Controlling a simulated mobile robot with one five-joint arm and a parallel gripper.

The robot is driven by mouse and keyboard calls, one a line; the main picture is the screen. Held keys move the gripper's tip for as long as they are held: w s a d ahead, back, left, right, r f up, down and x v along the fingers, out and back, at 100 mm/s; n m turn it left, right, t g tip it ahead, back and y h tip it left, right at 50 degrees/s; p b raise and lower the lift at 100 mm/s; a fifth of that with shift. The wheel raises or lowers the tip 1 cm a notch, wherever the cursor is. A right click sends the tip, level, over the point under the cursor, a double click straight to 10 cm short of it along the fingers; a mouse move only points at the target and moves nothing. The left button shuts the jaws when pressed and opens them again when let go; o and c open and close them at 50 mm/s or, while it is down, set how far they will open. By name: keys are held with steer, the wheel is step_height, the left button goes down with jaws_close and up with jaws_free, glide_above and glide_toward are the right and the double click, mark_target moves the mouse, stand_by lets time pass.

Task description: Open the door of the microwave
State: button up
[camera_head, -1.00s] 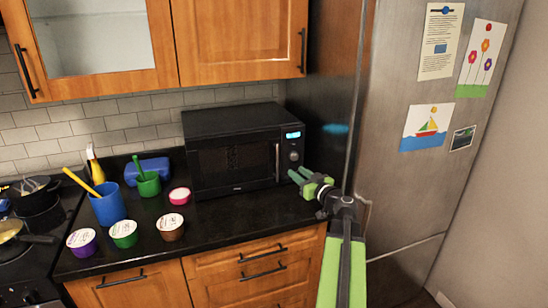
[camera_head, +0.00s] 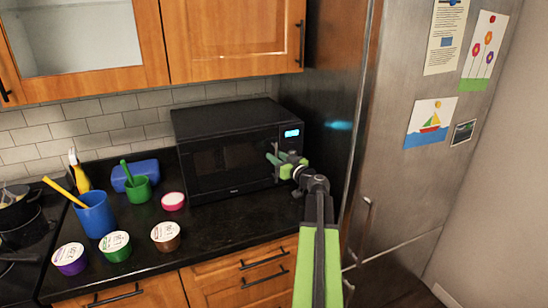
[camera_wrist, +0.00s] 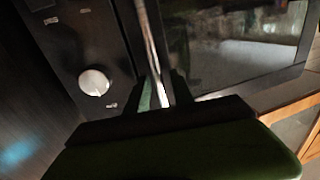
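The black microwave (camera_head: 226,115) stands on the counter with its door (camera_head: 222,165) closed. Its lit display (camera_head: 291,133) is at the upper right of the front. In the wrist view, the silver door handle (camera_wrist: 148,40) runs down between my gripper's two green fingers (camera_wrist: 165,92), with the door's dark window (camera_wrist: 235,45) on the right and a round knob (camera_wrist: 94,82) on the left. My gripper (camera_head: 274,154) is at the right part of the microwave front in the head view. The fingers are apart, around the handle; firm contact is not visible. My gripper partly hides the handle in the head view.
A steel fridge (camera_head: 400,180) stands close on the right. Left of the microwave are a blue cup (camera_head: 95,215), a green cup (camera_head: 138,188), a pink-rimmed tub (camera_head: 173,201) and several lidded tubs. Wooden cupboards (camera_head: 235,40) hang above. The counter before the microwave is clear.

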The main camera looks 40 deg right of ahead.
jaws_close()
stand_by(1.2)
